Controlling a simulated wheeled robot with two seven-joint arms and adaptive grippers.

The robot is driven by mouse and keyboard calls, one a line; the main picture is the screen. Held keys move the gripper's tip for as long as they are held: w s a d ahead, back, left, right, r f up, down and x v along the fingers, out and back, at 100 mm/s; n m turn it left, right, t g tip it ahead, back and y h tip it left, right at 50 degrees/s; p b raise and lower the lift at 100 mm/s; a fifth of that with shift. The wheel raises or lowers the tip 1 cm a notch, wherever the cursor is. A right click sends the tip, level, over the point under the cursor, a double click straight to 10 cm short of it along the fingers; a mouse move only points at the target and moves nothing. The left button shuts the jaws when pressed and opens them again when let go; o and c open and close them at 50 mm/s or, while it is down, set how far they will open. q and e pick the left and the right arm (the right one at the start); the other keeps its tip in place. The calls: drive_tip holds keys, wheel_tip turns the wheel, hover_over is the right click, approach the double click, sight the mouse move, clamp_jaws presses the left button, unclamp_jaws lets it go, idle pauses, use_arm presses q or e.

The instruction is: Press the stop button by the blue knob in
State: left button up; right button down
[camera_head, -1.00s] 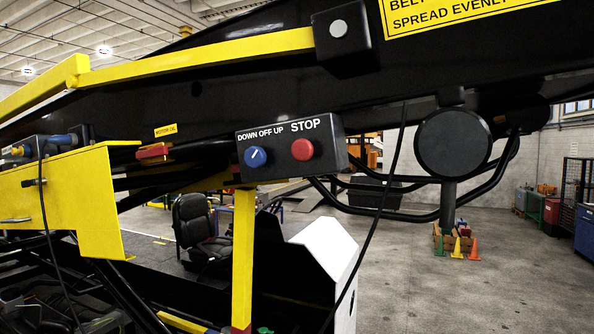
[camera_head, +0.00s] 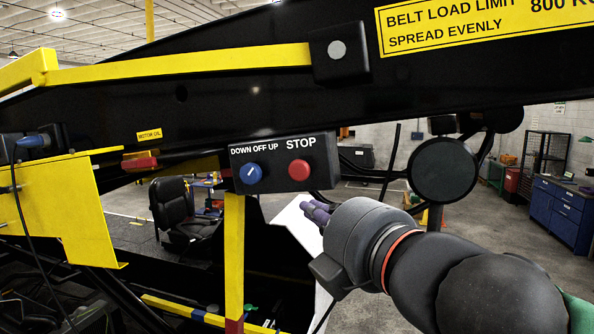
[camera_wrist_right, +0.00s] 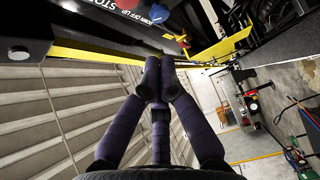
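The red stop button (camera_head: 299,170) sits on the right part of a black control box (camera_head: 322,163), under the word STOP. The blue knob (camera_head: 251,173) is left of it, under DOWN OFF UP. Both are unobstructed in the head view. My right gripper (camera_head: 314,211) is below and slightly right of the button, apart from it. In the right wrist view its dark purple fingers (camera_wrist_right: 158,82) are drawn together, with nothing between them. The blue knob (camera_wrist_right: 130,15) shows small at the top edge of that view, with a bit of red beside it. My left gripper is not in view.
A black boom (camera_head: 240,95) runs above the box. A yellow post (camera_head: 234,250) stands below it. A round black disc (camera_head: 442,170) hangs to the right, near my right arm. A white panel (camera_head: 297,225) lies behind my gripper. A chair (camera_head: 175,210) stands at the left.

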sight(298, 179)
drive_tip(key=shift+s+d+r, duration=0.2)
drive_tip(key=shift+r, duration=0.2)
drive_tip(key=shift+s+d+r, duration=0.2)
drive_tip(key=shift+r, duration=0.2)
drive_tip(key=shift+w, duration=0.1)
drive_tip(key=p+x, duration=0.1)
drive_tip(key=x, duration=0.3)
drive_tip(key=d+p+x, duration=0.1)
drive_tip(key=x, duration=0.3)
drive_tip(key=w+p+x, duration=0.1)
drive_tip(key=p+x, duration=0.1)
drive_tip(key=x, duration=0.2)
drive_tip(key=shift+s+d+r, duration=0.1)
drive_tip(key=shift+d+r, duration=0.15)
drive_tip(key=shift+d, duration=0.15)
drive_tip(key=shift+w+d, duration=0.25)
drive_tip(key=shift+w, duration=0.2)
drive_tip(key=shift+w+f, duration=0.1)
